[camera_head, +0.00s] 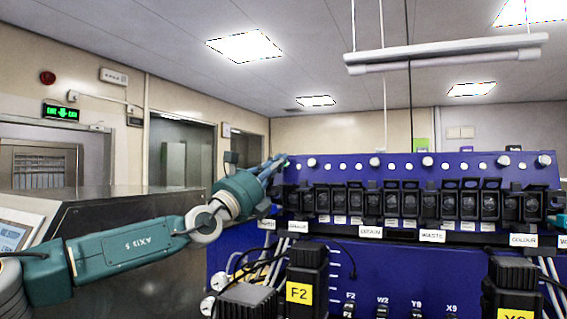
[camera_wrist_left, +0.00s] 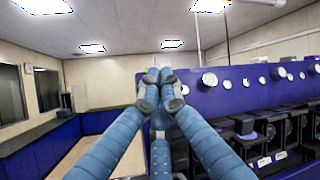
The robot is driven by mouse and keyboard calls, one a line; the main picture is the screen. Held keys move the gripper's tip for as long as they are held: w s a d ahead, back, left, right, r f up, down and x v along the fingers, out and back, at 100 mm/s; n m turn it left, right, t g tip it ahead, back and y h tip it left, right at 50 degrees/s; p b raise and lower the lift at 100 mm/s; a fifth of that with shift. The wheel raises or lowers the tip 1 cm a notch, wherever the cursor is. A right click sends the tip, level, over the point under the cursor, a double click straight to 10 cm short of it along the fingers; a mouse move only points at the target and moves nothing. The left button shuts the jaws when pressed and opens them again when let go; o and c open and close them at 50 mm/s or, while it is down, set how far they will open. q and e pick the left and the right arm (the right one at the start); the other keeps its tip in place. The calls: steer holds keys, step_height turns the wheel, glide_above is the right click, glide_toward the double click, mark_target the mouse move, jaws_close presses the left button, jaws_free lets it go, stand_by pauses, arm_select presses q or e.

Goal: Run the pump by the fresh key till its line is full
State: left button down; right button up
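My left gripper (camera_head: 280,160) is at the top left end of the blue pump panel (camera_head: 345,171). In the left wrist view its fingertips (camera_wrist_left: 160,78) meet, with nothing seen between them. A white round knob (camera_wrist_left: 184,90) shows just right of the fingertips; I cannot tell whether they touch. More white knobs (camera_head: 376,161) run along the panel top. Below is a row of black pump heads (camera_head: 390,202). A white label at the left end (camera_head: 267,224) is too small to read, so I cannot pick out the fresh key. Fluid in the lines is not discernible.
Labels read DRAIN or similar (camera_head: 370,231), WASTE (camera_head: 432,235) and COLOUR (camera_head: 523,240). A black block marked F2 (camera_head: 299,292) and tubing (camera_head: 250,268) stand in front. A teal sliver at the right edge (camera_head: 557,221) may be my right arm.

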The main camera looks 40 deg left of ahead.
arm_select(q)
steer(key=shift+f, duration=0.1)
stand_by(0.3)
steer(key=shift+s+d+r+b, duration=0.15)
steer(key=shift+s+b, duration=0.15)
steer(key=shift+s, duration=0.15)
steer(key=shift+s+d+r+b, duration=0.15)
steer(key=shift+s+b, duration=0.15)
steer(key=shift+s, duration=0.15)
steer(key=shift+s+d+b, duration=0.1)
steer(key=shift+s+b, duration=0.3)
steer(key=shift+b, duration=0.1)
steer(key=s, duration=0.1)
steer(key=s+r+b, duration=0.1)
steer(key=s+d+b, duration=0.1)
steer(key=shift+s+d+r, duration=0.1)
steer(key=shift+s+r, duration=0.05)
steer(key=shift+s, duration=0.25)
steer(key=shift+w, duration=0.1)
